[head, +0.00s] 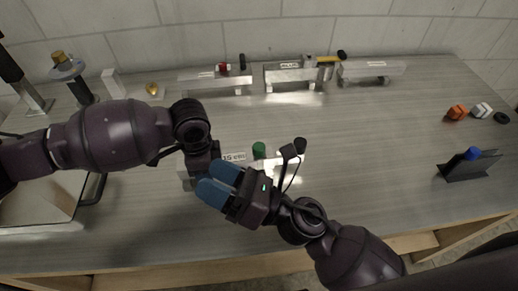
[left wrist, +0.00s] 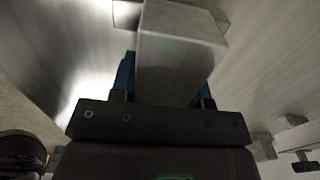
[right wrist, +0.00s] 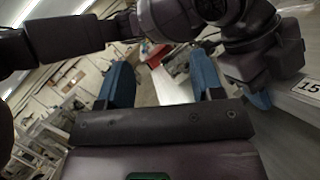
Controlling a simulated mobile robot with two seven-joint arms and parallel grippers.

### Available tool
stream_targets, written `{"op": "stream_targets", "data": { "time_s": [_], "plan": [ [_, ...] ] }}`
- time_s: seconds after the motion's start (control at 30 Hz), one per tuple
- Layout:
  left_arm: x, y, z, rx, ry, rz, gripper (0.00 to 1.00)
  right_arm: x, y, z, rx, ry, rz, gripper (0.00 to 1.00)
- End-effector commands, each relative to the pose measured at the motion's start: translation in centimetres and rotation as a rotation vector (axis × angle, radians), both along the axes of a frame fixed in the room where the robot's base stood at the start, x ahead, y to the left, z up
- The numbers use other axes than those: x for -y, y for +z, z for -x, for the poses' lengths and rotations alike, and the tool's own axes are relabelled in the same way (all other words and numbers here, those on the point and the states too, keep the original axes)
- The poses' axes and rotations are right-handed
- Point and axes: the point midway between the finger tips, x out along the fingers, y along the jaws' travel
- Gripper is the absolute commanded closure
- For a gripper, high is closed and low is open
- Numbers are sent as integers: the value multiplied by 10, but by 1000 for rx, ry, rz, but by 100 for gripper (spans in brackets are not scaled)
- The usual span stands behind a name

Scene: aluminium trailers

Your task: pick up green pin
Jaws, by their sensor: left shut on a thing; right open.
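The green pin (head: 259,150) stands upright in the middle of the table, beside an aluminium trailer with a white number label (head: 233,157). Most of that trailer is hidden behind my grippers. My left gripper (left wrist: 166,80) is shut on an aluminium trailer (left wrist: 180,50), which fills the gap between its blue fingers. My right gripper (head: 214,188) is open and empty, left of and nearer than the green pin. Its spread blue fingers also show in the right wrist view (right wrist: 160,85). The trailer's label (right wrist: 308,88) shows at that view's right edge.
More trailers (head: 216,81) stand along the back, some carrying pins. A black holder (head: 468,167) with a blue pin stands at the right. Orange (head: 457,112) and white (head: 481,110) pieces lie behind it. The right middle of the table is clear.

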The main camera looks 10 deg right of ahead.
Motion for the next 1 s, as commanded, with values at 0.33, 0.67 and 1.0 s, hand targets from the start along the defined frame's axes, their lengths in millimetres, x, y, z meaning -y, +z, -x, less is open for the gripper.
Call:
{"op": "stream_targets", "data": {
  "time_s": [0.33, 0.67, 1.0],
  "plan": [
    [0, 0, 0, 1, 0, 0, 100, 47, -22, -17, 87, -421, 133, 39],
    [0, 1, 0, 1, 0, 1, 100, 96, -58, -18, 87, -743, 410, 39],
    [0, 1, 0, 1, 0, 1, 100, 124, -83, -12, 64, -868, 616, 39]
  ]
}}
